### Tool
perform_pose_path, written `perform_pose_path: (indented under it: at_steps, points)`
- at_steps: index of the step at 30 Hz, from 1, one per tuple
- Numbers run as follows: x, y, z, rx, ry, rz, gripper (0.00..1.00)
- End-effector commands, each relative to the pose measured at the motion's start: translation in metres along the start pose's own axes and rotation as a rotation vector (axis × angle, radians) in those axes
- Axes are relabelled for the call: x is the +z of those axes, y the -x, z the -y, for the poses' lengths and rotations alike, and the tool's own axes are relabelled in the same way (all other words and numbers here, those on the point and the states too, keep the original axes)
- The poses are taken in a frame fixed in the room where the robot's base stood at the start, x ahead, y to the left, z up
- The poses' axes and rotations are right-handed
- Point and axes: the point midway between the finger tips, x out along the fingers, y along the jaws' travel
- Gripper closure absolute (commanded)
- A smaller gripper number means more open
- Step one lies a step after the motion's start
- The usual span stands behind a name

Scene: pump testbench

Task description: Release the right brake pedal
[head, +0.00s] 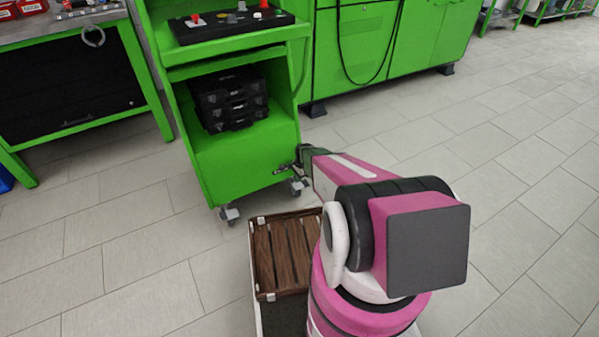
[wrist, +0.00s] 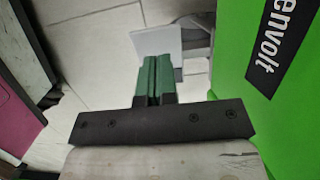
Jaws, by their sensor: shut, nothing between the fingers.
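The green cart (head: 240,165) stands on grey wheels, with a left front caster (head: 229,215) and a right front caster (head: 297,187). My gripper (head: 284,169) is low by the cart's right front corner, just above the right caster. In the wrist view my gripper's green fingers (wrist: 153,78) are shut together and hold nothing. Beyond the fingertips is a pale flat plate with a grey caster part (wrist: 197,42) beside it. I cannot tell whether the fingers touch it.
A green workbench (head: 75,90) stands left and green cabinets (head: 372,45) behind. Tiled floor is clear at right.

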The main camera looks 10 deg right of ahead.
Motion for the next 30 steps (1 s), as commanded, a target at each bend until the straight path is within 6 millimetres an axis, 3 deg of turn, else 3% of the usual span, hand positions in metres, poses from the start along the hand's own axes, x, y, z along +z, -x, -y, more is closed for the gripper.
perform_pose_path:
  at_steps: [7,22,30]
  points:
    - [-0.001,-0.025,0.001,0.000,0.000,0.000,1.00]
    - [0.001,-0.030,0.000,0.000,-0.001,-0.011,1.00]
    - [0.005,-0.043,-0.001,0.003,0.004,-0.183,1.00]
